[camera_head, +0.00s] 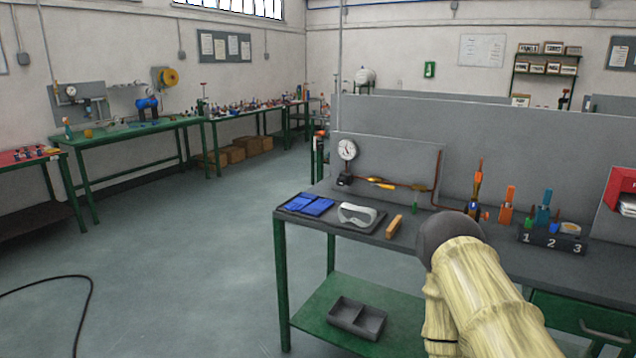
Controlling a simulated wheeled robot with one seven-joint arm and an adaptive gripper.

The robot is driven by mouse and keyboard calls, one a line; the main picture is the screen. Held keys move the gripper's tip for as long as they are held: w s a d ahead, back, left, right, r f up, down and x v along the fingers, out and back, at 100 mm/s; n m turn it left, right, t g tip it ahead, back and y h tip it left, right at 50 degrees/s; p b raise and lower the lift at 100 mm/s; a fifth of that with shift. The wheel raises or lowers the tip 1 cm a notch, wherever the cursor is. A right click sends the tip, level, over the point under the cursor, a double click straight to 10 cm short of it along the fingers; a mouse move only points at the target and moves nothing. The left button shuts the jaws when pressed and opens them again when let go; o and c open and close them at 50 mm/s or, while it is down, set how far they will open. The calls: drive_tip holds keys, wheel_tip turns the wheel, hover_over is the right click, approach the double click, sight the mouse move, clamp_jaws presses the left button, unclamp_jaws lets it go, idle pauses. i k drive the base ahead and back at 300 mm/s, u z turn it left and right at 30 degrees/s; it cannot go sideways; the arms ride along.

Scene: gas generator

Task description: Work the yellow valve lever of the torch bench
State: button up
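The torch bench (300,211) stands right of centre, with a grey back panel. A thin pipe runs along that panel from a round pressure gauge (347,150). A small yellow valve lever (380,182) lies roughly level on the pipe just right of the gauge. A second yellow-orange part (417,187) sits further right on the same pipe; I cannot tell what it is. My cream-coloured arm with a dark rounded end covers the lower right and hides part of the bench top. My gripper is not visible.
Blue gloves (306,204), clear goggles (357,215) and a wooden-handled brush (394,227) lie at the bench's left. A numbered rack (552,239) and upright torch-like tools stand at right. A grey bin (357,318) is on the lower shelf. Floor at left is open, with a black hose.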

sight(384, 186)
drive_tip(key=k, duration=0.6)
drive_tip(key=z, duration=0.8)
drive_tip(key=i, duration=0.85)
drive_tip(key=z, duration=0.45)
drive_tip(key=i, duration=0.95)
drive_tip(key=u, duration=0.8)
drive_tip(key=i, duration=0.4)
drive_tip(key=z, duration=0.7)
drive_tip(key=k, duration=1)
drive_tip(key=u, duration=0.95)
